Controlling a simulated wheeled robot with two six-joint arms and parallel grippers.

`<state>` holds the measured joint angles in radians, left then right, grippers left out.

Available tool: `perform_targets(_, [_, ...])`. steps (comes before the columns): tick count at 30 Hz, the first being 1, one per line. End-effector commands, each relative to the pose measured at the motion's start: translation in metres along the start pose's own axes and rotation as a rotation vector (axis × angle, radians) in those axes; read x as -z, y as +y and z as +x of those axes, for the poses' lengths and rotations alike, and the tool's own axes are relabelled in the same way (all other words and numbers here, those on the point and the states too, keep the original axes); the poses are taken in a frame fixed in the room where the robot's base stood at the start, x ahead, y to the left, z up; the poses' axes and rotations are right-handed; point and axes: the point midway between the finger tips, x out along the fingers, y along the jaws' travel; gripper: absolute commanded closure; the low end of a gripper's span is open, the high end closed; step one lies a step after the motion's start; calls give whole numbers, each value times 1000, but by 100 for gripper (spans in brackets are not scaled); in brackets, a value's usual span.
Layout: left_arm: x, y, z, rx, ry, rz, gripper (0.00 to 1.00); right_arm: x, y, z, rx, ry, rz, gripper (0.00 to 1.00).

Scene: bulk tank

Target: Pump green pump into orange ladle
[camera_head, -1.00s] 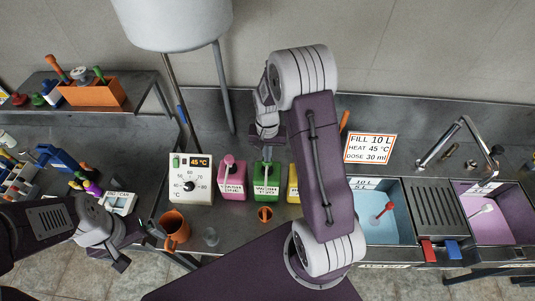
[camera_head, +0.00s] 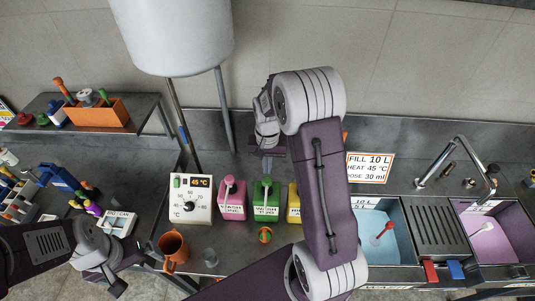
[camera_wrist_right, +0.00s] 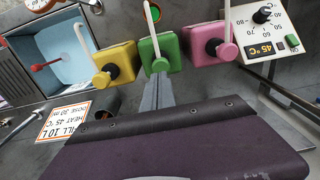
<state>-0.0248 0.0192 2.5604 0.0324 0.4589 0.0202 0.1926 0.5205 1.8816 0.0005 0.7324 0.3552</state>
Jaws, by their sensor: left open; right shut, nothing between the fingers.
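The green pump jug (camera_head: 266,207) stands upright between a pink and a yellow jug. My right gripper (camera_head: 267,168) is shut and empty, just above and behind the green pump head. My left gripper (camera_head: 115,287) is open and empty at the lower left, near the counter's front edge.
The pink jug (camera_head: 232,207) and yellow jug (camera_head: 294,210) stand close on either side. A blue sink (camera_head: 375,250) is to the right.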

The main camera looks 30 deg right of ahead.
Motion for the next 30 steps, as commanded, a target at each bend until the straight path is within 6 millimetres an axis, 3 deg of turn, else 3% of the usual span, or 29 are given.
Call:
perform_targets(1, [-1, 0, 9, 0, 0, 0, 0, 2, -1, -8, 2, 7, 0, 100])
perform_targets(6, [-2, 0, 16, 0, 0, 0, 0, 1, 0, -42, 2, 6, 0, 100])
perform_targets(12, [-2, 0, 18, 0, 1, 0, 0, 1, 0, -63, 1, 3, 0, 100])
perform_targets(30, [-2, 0, 17, 0, 1, 0, 0, 1, 0, -65, 0, 2, 0, 100])
